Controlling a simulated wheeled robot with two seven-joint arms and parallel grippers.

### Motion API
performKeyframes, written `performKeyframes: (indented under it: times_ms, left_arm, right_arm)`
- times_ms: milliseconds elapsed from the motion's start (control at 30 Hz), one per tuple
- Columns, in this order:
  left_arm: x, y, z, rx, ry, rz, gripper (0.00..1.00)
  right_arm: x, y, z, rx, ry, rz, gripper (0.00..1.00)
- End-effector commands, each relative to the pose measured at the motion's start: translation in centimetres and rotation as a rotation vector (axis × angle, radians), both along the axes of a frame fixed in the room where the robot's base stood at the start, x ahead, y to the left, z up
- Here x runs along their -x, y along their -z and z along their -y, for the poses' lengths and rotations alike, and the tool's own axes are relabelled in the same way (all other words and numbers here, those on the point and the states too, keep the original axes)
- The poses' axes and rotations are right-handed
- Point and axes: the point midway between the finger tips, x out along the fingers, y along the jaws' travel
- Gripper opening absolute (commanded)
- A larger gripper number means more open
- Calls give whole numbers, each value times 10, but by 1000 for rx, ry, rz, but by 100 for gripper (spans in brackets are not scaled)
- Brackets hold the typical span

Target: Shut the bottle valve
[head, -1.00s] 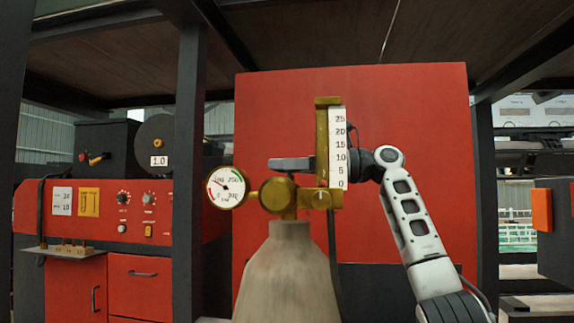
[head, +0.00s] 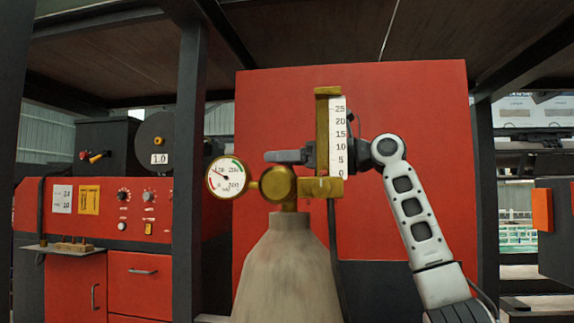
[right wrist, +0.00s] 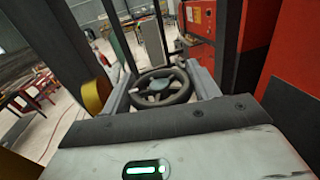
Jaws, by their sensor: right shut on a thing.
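A pale gas bottle (head: 287,270) stands upright in the middle of the head view, with a brass regulator (head: 278,184), a round pressure gauge (head: 227,177) and a flow tube with a white scale (head: 338,138) on top. The valve's dark handwheel (right wrist: 160,87) shows in the right wrist view, between the two fingers of my right gripper (right wrist: 161,88). The gripper is shut on it. In the head view, my right gripper (head: 286,157) reaches from the right behind the flow tube, its fingers above the regulator. The handwheel cannot be made out there. My left gripper is not in view.
A red panel (head: 400,110) stands close behind the bottle. A dark post (head: 188,180) and a red control cabinet (head: 110,215) are to the left. A dark hose (head: 334,230) hangs beside the bottle. An orange box (head: 542,209) is at the far right.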

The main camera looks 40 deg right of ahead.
Motion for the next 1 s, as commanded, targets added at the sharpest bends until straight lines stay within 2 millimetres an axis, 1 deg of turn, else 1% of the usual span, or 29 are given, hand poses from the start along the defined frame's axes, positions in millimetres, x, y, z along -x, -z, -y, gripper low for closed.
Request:
performKeyframes:
  times_ms: [267,300,333,367,633,733,867,1000]
  left_arm:
    - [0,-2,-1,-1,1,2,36]
    - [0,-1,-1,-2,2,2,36]
    - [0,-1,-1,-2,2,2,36]
    - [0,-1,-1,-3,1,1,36]
    - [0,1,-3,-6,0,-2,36]
    - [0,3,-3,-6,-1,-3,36]
    - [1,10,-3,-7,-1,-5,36]
    - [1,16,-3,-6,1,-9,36]
  right_arm:
    - [0,0,0,0,4,-1,38]
    - [0,0,0,0,4,-1,69]
    - [0,0,0,0,4,-1,77]
    - [0,0,0,0,4,-1,82]
    - [0,0,0,0,3,0,82]
    - [5,0,3,0,4,1,82]
    - [22,2,11,0,6,2,82]
    - [51,2,26,0,7,3,82]
